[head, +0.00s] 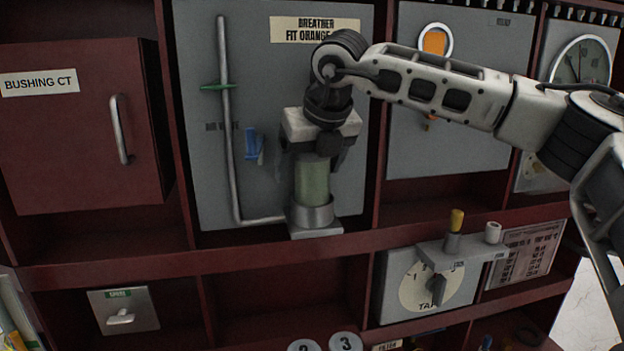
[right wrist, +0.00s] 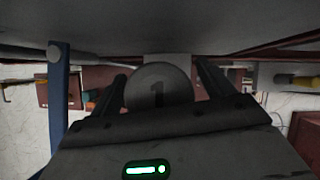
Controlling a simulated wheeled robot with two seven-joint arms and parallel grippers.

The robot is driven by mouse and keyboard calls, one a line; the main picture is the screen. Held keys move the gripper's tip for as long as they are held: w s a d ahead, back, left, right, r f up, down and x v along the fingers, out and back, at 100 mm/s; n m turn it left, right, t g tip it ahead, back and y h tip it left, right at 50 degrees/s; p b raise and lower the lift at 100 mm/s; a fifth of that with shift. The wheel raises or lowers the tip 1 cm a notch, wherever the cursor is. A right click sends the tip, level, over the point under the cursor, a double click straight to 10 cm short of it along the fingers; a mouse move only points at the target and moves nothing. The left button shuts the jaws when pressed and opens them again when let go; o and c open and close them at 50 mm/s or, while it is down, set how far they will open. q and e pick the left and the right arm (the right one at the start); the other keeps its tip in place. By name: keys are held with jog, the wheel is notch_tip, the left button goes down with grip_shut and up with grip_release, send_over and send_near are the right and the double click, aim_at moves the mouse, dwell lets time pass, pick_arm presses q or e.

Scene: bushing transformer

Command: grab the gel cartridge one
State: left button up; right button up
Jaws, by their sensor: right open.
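The gel cartridge, a pale green cylinder (head: 313,182), stands upright in a grey metal cup (head: 311,216) at the foot of the breather panel. In the right wrist view its round grey top, marked 1 (right wrist: 157,88), lies between my fingers. My right gripper (head: 310,155) points down over the cartridge and hides its upper end in the head view. Its fingers are open, one on either side of the top; whether they touch it, I cannot tell. My left gripper is not in view.
Beside the cartridge are a vertical pipe (head: 226,120), with a green lever (head: 218,87), and a blue lever (head: 254,147). Round lids marked 2 and 3 (head: 345,342) show at the bottom. A shelf edge (head: 150,262) runs below the panel.

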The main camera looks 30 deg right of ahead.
jog(key=c, duration=1.1)
jog(key=shift+c, duration=0.6)
jog(key=shift+r, duration=0.15)
